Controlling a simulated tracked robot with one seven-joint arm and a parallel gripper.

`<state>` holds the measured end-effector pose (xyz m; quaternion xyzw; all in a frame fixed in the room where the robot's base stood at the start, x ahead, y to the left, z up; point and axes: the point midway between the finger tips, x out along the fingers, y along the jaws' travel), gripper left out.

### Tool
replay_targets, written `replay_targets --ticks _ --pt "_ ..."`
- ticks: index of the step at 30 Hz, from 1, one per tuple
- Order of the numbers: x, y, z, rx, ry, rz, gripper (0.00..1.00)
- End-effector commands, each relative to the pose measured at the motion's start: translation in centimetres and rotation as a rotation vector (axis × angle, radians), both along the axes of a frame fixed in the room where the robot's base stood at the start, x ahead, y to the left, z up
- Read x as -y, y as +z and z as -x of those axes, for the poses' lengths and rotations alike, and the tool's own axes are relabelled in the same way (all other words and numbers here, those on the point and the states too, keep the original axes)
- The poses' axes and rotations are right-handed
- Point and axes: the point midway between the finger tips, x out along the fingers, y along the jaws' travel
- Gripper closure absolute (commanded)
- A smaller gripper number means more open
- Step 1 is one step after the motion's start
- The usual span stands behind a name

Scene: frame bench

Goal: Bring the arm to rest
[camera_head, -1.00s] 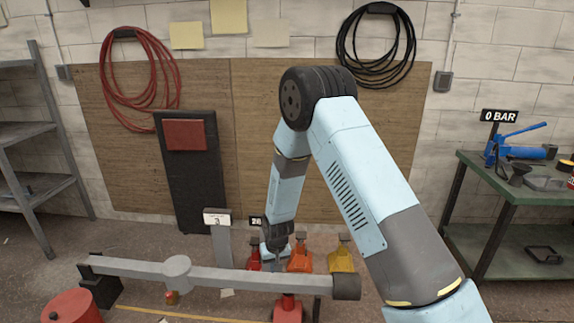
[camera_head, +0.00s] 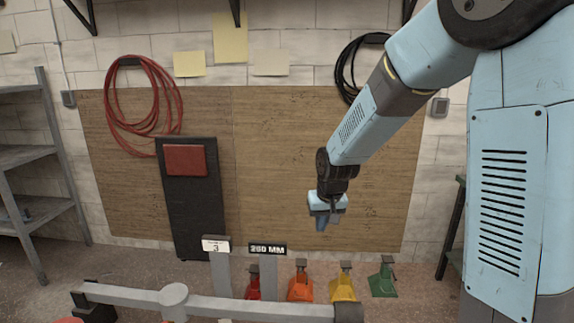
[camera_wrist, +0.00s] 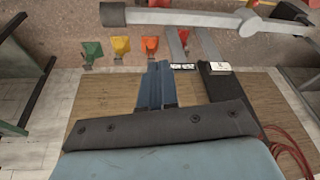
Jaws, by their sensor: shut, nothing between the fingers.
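My gripper (camera_head: 322,222) hangs in the air at the end of my pale blue arm, right of centre in the head view, in front of the wooden wall board. Its fingers are shut with nothing between them. In the wrist view the gripper (camera_wrist: 157,68) shows as blue fingers pointing up the picture. My arm reaches in from the right side of the head view, bent high up. The gripper is apart from every object around it.
A grey horizontal bar (camera_head: 235,305) crosses the front. Coloured jacks stand behind it: red, orange (camera_head: 300,287), yellow (camera_head: 343,287) and green (camera_head: 383,281). A "280 MM" sign (camera_head: 267,249) and a "3" sign (camera_head: 215,246) stand left of my gripper. A black panel (camera_head: 190,215) leans at the wall.

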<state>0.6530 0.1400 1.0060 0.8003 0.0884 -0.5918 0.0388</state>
Motion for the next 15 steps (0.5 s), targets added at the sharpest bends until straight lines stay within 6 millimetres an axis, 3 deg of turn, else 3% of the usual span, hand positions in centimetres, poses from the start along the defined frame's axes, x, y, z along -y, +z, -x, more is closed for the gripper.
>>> replay_targets --ticks 1,6,15 --pt "0.8 1.5 0.7 0.013 -0.009 -0.002 1.0" --pt "3.4 5.3 3.5 0.039 -0.033 -0.002 1.0" --pt "7.4 10.8 9.2 0.084 -0.078 0.0 1.0"
